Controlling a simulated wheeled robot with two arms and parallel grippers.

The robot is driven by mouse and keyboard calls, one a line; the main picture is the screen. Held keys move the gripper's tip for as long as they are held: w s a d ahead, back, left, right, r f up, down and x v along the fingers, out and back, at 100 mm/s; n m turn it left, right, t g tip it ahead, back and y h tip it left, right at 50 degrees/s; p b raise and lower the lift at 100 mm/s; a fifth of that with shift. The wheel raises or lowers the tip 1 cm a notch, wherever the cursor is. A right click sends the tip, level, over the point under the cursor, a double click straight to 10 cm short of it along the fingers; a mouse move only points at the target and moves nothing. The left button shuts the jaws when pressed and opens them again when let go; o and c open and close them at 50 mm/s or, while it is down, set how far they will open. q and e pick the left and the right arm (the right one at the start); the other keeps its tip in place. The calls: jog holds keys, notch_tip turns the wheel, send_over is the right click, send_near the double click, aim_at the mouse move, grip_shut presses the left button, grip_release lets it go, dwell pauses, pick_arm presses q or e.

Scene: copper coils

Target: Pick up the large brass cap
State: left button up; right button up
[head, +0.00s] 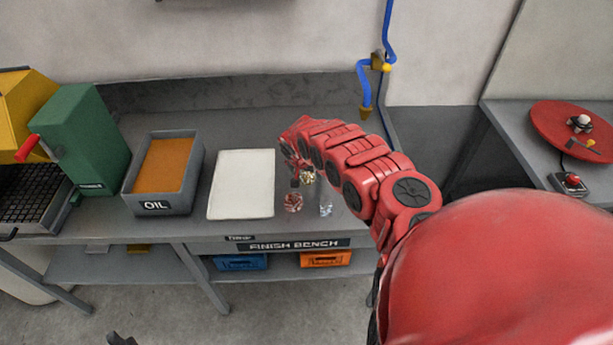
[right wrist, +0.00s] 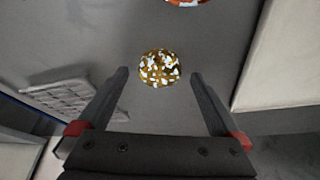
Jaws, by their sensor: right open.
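The large brass cap (head: 307,178) is a small gold piece on the finish bench, partly hidden by my right gripper in the head view. In the right wrist view the cap (right wrist: 160,68) is round and gold with bright white glints. My right gripper (head: 296,180) is at the cap, beside it in the head view. In the right wrist view its fingers (right wrist: 159,75) are apart, with the cap showing between and just beyond the tips, not gripped. A small dark shape (head: 118,339) at the bottom edge of the head view may be my left gripper; its jaws cannot be made out.
A reddish coppery piece (head: 292,202) and a clear glassy piece (head: 326,209) stand close in front of the cap. A white board (head: 241,184) lies to the left, then the oil tray (head: 160,206) and a green box (head: 84,140). A blue hose (head: 365,85) hangs behind.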

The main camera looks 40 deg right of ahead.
jog(key=shift+d+f, duration=0.1)
jog(key=shift+f, duration=0.1)
jog(key=c, duration=1.4)
